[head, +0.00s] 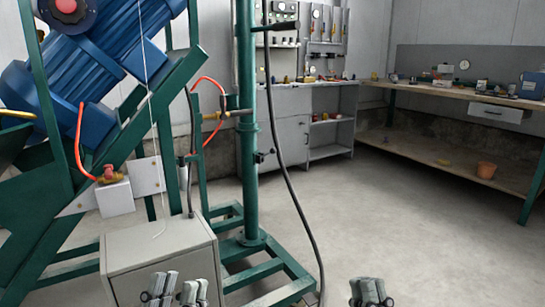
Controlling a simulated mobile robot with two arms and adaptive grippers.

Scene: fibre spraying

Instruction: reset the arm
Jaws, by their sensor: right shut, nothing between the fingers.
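My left gripper (177,290) shows at the bottom edge, in front of the grey box of the spraying machine. Its two fingers stand apart with a gap between them, and I see nothing held there. My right gripper (370,292) shows at the bottom edge, right of the machine, over bare floor. Its fingers are close together with nothing between them. Only the finger ends of both grippers are in view; the arms are out of the picture.
The machine has a green frame (249,180), a blue motor (75,65) and a grey box (160,255). A black hose (285,165) hangs to the floor. A grey cabinet (275,135) and a workbench (440,90) stand behind. The floor at right is clear.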

